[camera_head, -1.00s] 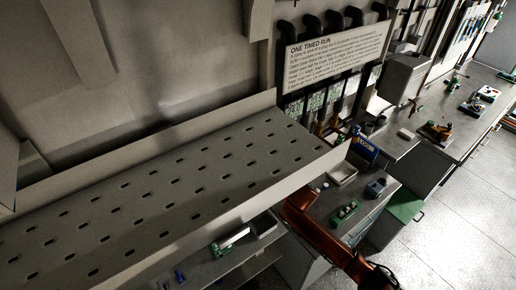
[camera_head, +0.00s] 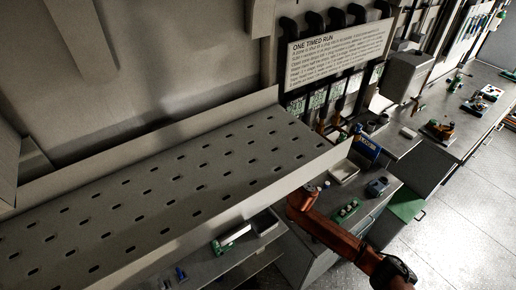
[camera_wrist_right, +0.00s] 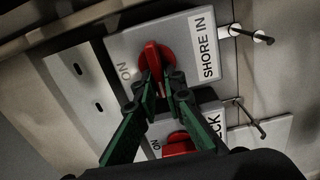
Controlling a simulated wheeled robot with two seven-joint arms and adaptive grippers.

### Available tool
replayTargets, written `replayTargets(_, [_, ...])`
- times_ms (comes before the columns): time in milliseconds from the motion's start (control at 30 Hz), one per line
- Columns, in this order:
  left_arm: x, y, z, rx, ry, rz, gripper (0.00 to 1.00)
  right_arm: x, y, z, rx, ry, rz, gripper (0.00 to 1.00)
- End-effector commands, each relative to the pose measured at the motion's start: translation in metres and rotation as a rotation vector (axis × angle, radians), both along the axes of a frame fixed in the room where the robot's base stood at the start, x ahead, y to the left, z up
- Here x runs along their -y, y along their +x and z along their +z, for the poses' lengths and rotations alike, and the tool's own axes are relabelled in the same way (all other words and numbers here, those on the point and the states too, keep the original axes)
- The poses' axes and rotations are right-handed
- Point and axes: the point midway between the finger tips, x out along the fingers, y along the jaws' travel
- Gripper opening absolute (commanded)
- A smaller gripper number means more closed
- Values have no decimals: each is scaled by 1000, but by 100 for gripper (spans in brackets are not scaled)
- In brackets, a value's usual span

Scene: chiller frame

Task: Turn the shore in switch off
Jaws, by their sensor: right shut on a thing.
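In the right wrist view, a red shore in switch handle (camera_wrist_right: 151,57) sits on a grey plate (camera_wrist_right: 192,28) labelled SHORE IN. The word ON is printed to the left of the handle. My right gripper (camera_wrist_right: 163,84) has its green-sided fingers closed on the lower part of the red handle. The fingertips partly hide where they touch it. In the head view, my orange right arm reaches up from the lower right and its gripper is hidden by the perforated shelf (camera_head: 183,160). My left gripper is not in view.
A second red switch (camera_wrist_right: 178,147), also marked ON with a label ending in CK, lies just below, partly covered by my gripper. Two pins (camera_wrist_right: 250,35) (camera_wrist_right: 249,119) stick out on the right. The head view shows benches with a tray (camera_head: 344,172) and a green block (camera_head: 347,210).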

Motion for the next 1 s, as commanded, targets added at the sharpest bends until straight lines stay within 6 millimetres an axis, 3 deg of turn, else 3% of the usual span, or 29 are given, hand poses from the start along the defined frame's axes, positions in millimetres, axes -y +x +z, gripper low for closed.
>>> replayTargets(567, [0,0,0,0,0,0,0,1,1,-1,18,-26,-2,0])
replayTargets(600, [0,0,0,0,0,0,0,1,1,-1,18,-26,-2,11])
replayTargets(800, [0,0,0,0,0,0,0,1,0,-1,17,-25,-1,25])
replayTargets(1000, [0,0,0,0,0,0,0,0,0,-1,17,-23,-1,27])
